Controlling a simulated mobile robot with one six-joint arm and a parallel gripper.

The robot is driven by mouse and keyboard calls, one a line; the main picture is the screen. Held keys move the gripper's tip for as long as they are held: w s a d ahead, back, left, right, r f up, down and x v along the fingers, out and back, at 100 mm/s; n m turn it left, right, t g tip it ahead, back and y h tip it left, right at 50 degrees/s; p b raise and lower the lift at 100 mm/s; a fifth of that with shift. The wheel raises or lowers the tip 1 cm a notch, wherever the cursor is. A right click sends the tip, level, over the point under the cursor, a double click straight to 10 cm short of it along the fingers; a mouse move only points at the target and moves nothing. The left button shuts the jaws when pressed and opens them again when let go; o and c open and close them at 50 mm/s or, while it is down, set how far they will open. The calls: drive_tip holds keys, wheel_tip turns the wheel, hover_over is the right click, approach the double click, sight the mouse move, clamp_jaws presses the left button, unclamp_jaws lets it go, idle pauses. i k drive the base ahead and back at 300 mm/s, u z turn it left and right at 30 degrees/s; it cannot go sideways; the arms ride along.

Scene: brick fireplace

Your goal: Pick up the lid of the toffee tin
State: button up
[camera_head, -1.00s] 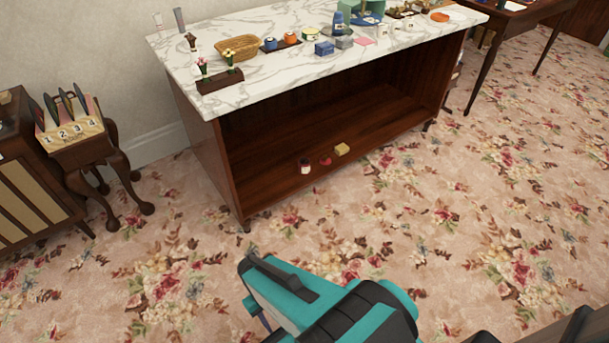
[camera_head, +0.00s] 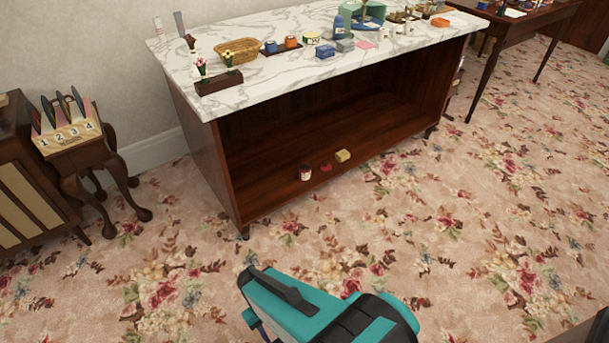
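I cannot say for sure which thing is the toffee tin. A small round tin (camera_head: 311,38) with a yellowish side and a pale top stands on the marble-topped counter (camera_head: 290,85), near its middle. Its label is too small to read, and I cannot tell whether its top is a separate lid. My teal and black arm (camera_head: 325,310) fills the bottom middle, low over the carpet in front of the counter and well apart from it. My gripper's fingertips do not show.
The counter also bears a wicker basket (camera_head: 238,50), blue boxes (camera_head: 325,51), and a flower planter (camera_head: 219,83). A red-and-white jar (camera_head: 305,173) and a yellow block (camera_head: 343,155) sit on its low shelf. A small table (camera_head: 83,150) stands left. Carpet in front is clear.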

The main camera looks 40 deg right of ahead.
sight(326, 166)
drive_tip(key=z, duration=4)
drive_tip(key=i, duration=0.1)
drive_tip(key=u, duration=2.7)
